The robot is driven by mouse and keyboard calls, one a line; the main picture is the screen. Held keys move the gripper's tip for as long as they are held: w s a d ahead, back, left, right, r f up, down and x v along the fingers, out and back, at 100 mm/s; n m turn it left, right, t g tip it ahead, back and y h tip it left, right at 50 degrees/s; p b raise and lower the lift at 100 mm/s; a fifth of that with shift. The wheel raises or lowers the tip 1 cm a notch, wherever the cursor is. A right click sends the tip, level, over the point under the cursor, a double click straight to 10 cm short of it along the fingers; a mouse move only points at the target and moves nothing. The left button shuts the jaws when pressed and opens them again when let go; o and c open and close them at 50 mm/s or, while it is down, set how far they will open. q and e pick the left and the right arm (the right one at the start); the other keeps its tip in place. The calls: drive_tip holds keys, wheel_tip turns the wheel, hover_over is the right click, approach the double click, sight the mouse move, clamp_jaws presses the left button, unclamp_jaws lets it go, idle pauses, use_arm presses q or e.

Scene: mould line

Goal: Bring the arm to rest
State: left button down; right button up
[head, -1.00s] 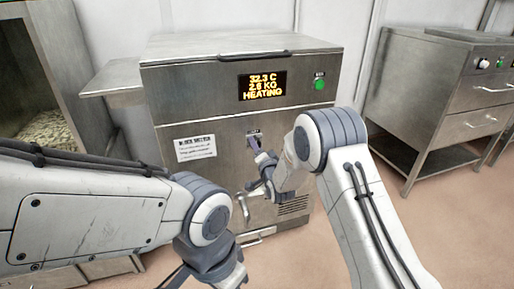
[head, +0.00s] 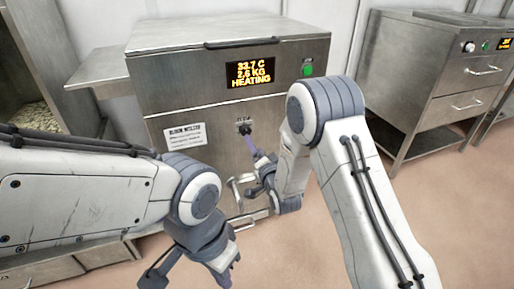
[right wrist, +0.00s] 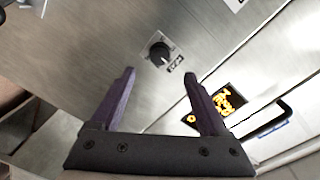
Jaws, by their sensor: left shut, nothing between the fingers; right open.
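My right arm (head: 355,190) reaches toward the front of a steel melter (head: 205,105). My right gripper (head: 253,160) is open and empty, just in front of and below a small black knob (head: 244,128) on that front. In the right wrist view, the two purple fingers (right wrist: 158,75) stand apart with the knob (right wrist: 159,54) beyond and between their tips; they appear clear of it. My left arm (head: 90,195) comes in from the left. My left gripper (head: 226,277) is shut and empty, low at the bottom edge of the head view, partly cut off.
The melter's display (head: 250,72) reads 33.7 C, 2.6 KG, HEATING, beside a green button (head: 308,69).

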drive_tip(key=shift+v, duration=0.8)
drive_tip(key=s+a+r+n+g, duration=0.1)
drive_tip(key=s+a+n+g, duration=0.25)
drive_tip(key=s, duration=0.35)
drive_tip(key=s+a+r+n+g, duration=0.1)
drive_tip(key=s+a+n+g, duration=0.1)
drive_tip(key=s+n+g, duration=0.3)
drive_tip(key=s+d+r+n+g+h, duration=0.1)
drive_tip(key=s+d+n+g, duration=0.15)
drive_tip(key=s, duration=0.65)
drive_tip(key=s+d+r+n+g+h, duration=0.1)
drive_tip(key=s+d+n+g, duration=0.15)
drive_tip(key=s, duration=0.65)
drive_tip(key=s+d+r+n+g+h, duration=0.1)
drive_tip(key=s+d+n+g+h, duration=0.15)
drive_tip(key=s, duration=0.65)
wheel_tip(320, 180, up, 34)
drive_tip(key=p, duration=3.4)
drive_tip(key=shift+s+m+g+y+p, duration=0.2)
drive_tip(key=shift+m+g+y+p, duration=0.1)
drive_tip(key=shift+m+g+y, duration=0.1)
